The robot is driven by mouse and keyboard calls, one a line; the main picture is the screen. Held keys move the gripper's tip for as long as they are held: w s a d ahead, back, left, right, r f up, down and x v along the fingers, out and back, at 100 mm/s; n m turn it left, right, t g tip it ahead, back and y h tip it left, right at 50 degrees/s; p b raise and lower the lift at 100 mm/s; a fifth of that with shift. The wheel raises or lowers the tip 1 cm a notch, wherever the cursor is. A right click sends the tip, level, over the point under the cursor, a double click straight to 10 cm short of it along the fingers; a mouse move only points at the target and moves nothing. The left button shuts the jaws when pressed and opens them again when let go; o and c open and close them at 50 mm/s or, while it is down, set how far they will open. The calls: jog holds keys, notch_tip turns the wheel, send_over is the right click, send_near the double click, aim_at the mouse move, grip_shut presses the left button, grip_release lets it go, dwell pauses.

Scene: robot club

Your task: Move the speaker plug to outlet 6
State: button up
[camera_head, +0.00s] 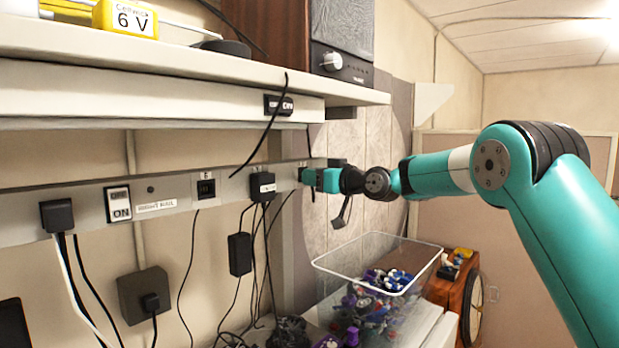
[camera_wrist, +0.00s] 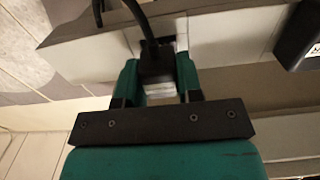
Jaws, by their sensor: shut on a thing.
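My gripper (camera_head: 310,177) is at the right part of the grey power strip (camera_head: 80,194), its fingers close to the strip's face. In the wrist view my gripper (camera_wrist: 158,82) is shut on a black plug (camera_wrist: 156,60) with a pale label and a black cable leading away from it. The plug is right at the strip. I cannot tell whether it is seated in an outlet. In the head view my fingers hide the plug. An open outlet (camera_head: 206,188) shows mid-strip. Outlet numbers are too small to read. The speaker (camera_head: 342,50) stands on the shelf above.
A black adapter (camera_head: 262,187) sits in the strip just left of my gripper, and another black plug (camera_head: 57,215) is at far left. A switch (camera_head: 118,204) is between them. Cables hang below. A clear bin (camera_head: 330,262) of parts stands below my arm. The shelf (camera_head: 150,60) overhangs the strip.

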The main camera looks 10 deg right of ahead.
jog(key=shift+s+d+b, duration=0.3)
jog(key=shift+s+b, duration=0.15)
jog(key=shift+b, duration=0.05)
dwell(0.3)
jog(key=shift+b+v, duration=1.7)
jog(key=shift+b, duration=0.1)
